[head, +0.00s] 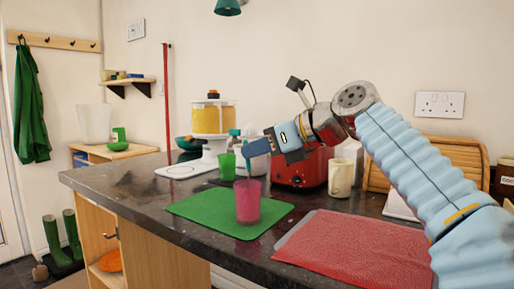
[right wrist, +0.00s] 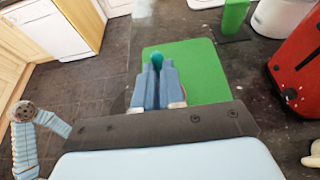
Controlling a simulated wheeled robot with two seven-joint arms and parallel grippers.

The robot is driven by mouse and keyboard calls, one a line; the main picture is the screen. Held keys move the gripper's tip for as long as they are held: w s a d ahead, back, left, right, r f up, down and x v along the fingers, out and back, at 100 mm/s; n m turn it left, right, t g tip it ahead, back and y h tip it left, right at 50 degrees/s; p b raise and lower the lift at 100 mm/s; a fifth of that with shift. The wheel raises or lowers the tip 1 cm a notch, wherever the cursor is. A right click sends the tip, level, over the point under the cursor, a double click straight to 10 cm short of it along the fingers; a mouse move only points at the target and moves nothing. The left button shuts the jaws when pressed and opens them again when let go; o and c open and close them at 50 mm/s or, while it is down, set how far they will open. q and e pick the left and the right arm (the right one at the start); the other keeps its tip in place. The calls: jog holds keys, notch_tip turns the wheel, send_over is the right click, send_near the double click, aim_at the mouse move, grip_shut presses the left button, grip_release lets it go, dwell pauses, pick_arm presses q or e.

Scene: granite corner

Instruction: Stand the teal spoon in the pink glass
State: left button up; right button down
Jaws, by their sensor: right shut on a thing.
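The pink glass (head: 248,203) stands upright on the green mat (head: 195,208) in the head view. My right gripper (head: 250,148) is above the glass, shut on the teal spoon (head: 247,167). The spoon hangs down between the fingertips toward the glass; I cannot tell whether its lower end is inside the rim. In the right wrist view the spoon's teal top (right wrist: 157,60) shows between the closed fingers (right wrist: 158,82). The glass is mostly hidden there behind the fingers. My left gripper is not seen; part of my left arm shows at the left of that view.
A red toaster (head: 300,168) and a cream mug (head: 341,178) stand at the back right. A red mat (head: 345,245) lies at the front right. The counter (head: 130,185) is clear to the left.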

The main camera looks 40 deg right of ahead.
jog(key=c, duration=1.2)
grip_release()
jog(key=shift+o, duration=0.2)
jog(key=p+v, duration=0.2)
jog(key=v, duration=1.1)
jog(key=shift+s, duration=0.4)
jog(key=shift+r, duration=0.1)
